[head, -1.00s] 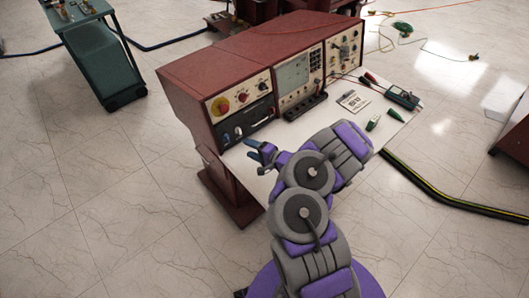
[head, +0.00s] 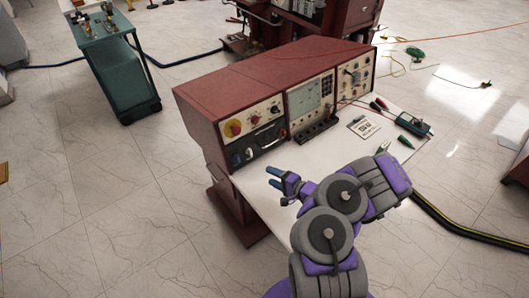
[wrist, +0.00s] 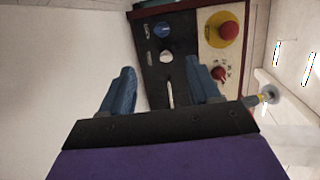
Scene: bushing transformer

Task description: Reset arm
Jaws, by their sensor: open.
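My gripper (head: 274,178) is at the end of my folded purple and grey arm, over the left part of the white desk top in the head view. Its two blue fingers are apart with nothing between them. In the wrist view, my gripper (wrist: 160,88) shows the fingers spread wide, facing the black panel (wrist: 165,60) of the console. The console (head: 255,88) is dark red with a red knob on a yellow disc (wrist: 221,29), a small red knob (wrist: 219,73) and a blue knob (wrist: 163,30). The gripper appears apart from the panel.
On the desk top (head: 268,205) lie a card (head: 364,126), green clips (head: 411,149) and a meter (head: 413,124), to the right. A teal cart (head: 118,80) stands at the back left. A black and yellow cable (head: 450,224) runs along the right floor. The left floor is clear.

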